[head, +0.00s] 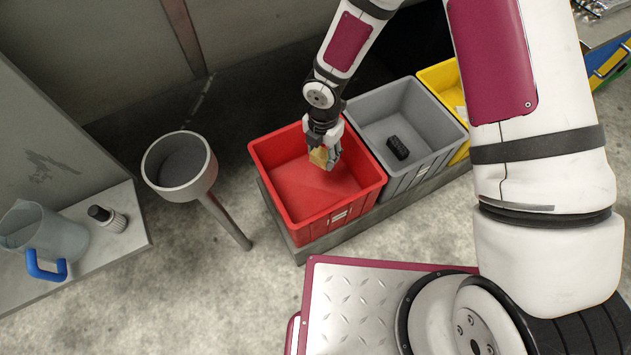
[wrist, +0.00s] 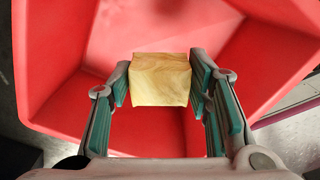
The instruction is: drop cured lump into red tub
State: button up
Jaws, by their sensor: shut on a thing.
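The cured lump (wrist: 160,80) is a yellowish, wood-like block. My gripper (wrist: 160,85) is shut on it, with a finger pad on each side. In the head view the lump (head: 319,157) shows below my gripper (head: 325,155), over the right back part of the red tub. The red tub (head: 345,216) stands open, and its bare red floor shows in the head view. In the wrist view the red tub (wrist: 60,85) surrounds the lump on all visible sides. How high the lump is above the floor is hard to tell.
A grey tub (head: 440,150) holding a black block (head: 397,148) stands right of the red tub, with a yellow tub (head: 436,78) beyond. A round grey bowl on a post (head: 180,170) stands left. A jug (head: 42,232) and a small bottle (head: 107,217) sit on a shelf.

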jog(key=o, duration=1.3)
jog(key=shift+c, duration=0.2)
notch_tip(320, 180, up, 12)
